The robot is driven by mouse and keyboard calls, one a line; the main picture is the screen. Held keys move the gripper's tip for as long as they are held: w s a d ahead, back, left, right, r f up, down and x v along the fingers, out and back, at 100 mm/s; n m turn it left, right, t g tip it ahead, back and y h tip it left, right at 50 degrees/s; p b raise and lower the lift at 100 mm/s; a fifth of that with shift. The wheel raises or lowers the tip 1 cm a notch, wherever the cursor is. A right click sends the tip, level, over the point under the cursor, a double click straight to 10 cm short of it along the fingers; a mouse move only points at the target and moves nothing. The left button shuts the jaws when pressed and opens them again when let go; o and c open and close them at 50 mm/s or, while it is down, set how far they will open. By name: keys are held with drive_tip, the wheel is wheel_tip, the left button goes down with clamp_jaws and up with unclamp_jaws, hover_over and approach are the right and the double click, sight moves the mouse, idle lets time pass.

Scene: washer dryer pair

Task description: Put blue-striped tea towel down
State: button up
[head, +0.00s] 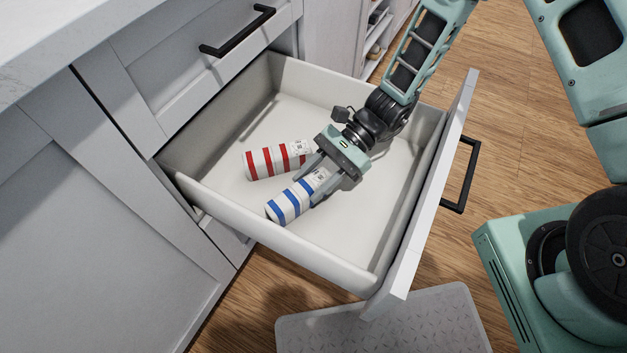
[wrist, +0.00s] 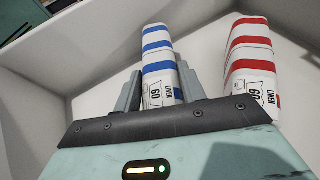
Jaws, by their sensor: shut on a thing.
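The blue-striped tea towel (head: 290,203) is a white roll with blue bands, inside the open drawer. My gripper (head: 319,180) is shut on its near end, with one finger on each side. In the wrist view the blue-striped tea towel (wrist: 159,62) sits between the fingers of my gripper (wrist: 160,92), its printed label facing up. Part of it is hidden by the fingers. Whether it touches the drawer floor I cannot tell.
A red-striped tea towel (head: 270,160) lies beside it on the drawer floor, also in the wrist view (wrist: 250,60). The open drawer (head: 290,246) has raised walls around both. Its floor is clear toward the front and right. A closed drawer with a black handle (head: 238,31) is above.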

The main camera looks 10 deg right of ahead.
drive_tip(key=o, duration=1)
drive_tip(key=shift+f, duration=0.2)
drive_tip(key=shift+r, duration=0.1)
drive_tip(key=shift+w+d+r, duration=0.1)
drive_tip(key=shift+r, duration=0.1)
drive_tip(key=p+v, duration=0.3)
drive_tip(key=v, duration=0.8)
drive_tip(key=s+r+n+t+h, duration=0.2)
drive_tip(key=s+r+n+h, duration=0.1)
drive_tip(key=s+r+n, duration=0.2)
drive_tip(key=s+r+n+t+h, duration=0.2)
drive_tip(key=s+r+n+h, duration=0.2)
drive_tip(key=r+n, duration=0.3)
drive_tip(key=s+a+r+n+t+h, duration=0.1)
drive_tip(key=s+r+n+t+h, duration=0.1)
drive_tip(key=s+r+n+h, duration=0.2)
drive_tip(key=shift+s+r+n, duration=1.6)
drive_tip(key=shift+n, duration=0.3)
